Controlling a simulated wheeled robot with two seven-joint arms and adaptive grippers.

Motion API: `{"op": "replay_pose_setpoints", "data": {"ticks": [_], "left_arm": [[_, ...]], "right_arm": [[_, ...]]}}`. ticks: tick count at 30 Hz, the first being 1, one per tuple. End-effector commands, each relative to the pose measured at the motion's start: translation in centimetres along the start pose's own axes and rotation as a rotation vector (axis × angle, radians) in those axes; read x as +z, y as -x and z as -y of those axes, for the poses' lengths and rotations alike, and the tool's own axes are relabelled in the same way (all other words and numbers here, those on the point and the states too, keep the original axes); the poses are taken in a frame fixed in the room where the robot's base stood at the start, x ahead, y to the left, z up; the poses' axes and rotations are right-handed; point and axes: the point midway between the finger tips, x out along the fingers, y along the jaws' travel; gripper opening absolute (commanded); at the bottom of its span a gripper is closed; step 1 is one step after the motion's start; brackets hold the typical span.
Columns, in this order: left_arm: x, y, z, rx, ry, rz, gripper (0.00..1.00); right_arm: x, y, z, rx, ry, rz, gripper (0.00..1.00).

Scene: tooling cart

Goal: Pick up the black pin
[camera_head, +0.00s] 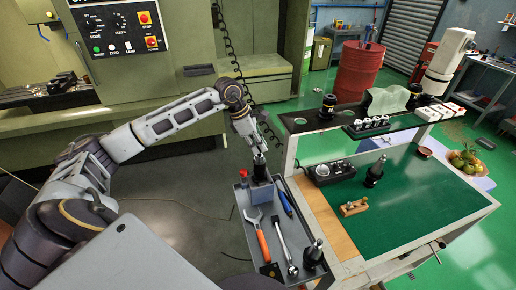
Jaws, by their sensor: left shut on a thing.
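The black pin (261,173) stands at the blue-grey block (262,194) near the far end of the grey tray (249,238). My left gripper (259,158) reaches down over it from above and is shut on its upper part. The pin's lower end is hidden by the block, so I cannot tell whether it is in the block or just above it. My right gripper is not in view.
The tray also holds an orange-handled wrench (257,236), a ratchet (285,245), a blue-handled tool (284,203) and a dark tool holder (314,253). The green-topped cart (420,210) stands to the right.

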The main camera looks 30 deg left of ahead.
Motion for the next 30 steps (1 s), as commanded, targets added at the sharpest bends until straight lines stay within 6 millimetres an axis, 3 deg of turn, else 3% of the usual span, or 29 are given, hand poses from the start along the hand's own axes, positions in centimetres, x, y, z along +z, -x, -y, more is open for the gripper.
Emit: {"op": "replay_pose_setpoints", "data": {"ticks": [18,30], "left_arm": [[2.6,6.2,0.0,0.001,-0.002,0.003,0.00],[3.3,8.1,0.0,-0.001,0.000,0.001,0.00]], "right_arm": [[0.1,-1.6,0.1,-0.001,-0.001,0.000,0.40],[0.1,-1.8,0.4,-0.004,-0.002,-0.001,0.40]]}}
